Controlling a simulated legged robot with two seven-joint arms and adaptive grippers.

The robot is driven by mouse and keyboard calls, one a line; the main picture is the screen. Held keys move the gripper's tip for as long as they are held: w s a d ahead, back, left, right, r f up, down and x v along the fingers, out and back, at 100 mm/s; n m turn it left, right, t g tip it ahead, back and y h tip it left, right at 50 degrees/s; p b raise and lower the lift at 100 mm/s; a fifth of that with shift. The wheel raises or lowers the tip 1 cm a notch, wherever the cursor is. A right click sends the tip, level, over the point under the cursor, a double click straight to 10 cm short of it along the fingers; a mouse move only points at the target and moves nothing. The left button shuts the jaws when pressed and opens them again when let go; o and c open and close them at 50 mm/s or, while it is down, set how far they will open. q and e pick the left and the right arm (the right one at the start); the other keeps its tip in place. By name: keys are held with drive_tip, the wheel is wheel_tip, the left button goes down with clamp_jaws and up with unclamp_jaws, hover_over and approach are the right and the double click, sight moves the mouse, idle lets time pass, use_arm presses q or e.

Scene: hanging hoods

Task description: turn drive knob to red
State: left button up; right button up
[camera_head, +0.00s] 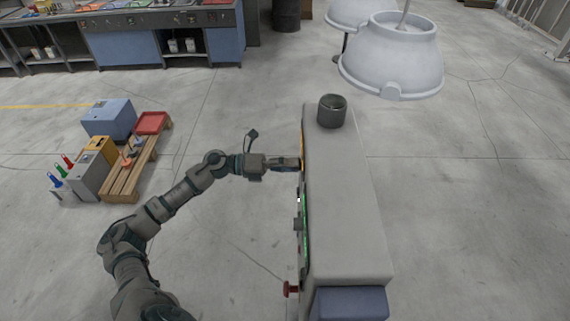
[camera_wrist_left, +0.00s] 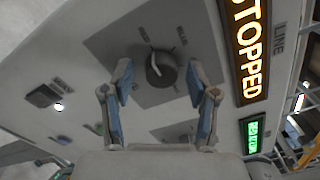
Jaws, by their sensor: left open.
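The drive knob (camera_wrist_left: 161,70) is a round dark dial with a pale pointer line, on a darker square patch of the grey panel. In the wrist view its pointer leans up and slightly left. In the head view my left gripper (camera_head: 292,164) is at the left face of the grey console (camera_head: 345,200), which hides the knob. My right gripper is not in view.
An orange "STOPPED" display (camera_wrist_left: 246,50) and a green display (camera_wrist_left: 254,134) sit right of the knob. A red button (camera_head: 291,289) sticks out of the console's near left side. White hoods (camera_head: 392,58) hang behind.

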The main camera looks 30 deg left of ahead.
use_arm(q)
drive_tip(key=v, duration=1.2)
drive_tip(key=shift+w, duration=0.15)
drive_tip(key=shift+f, duration=0.1)
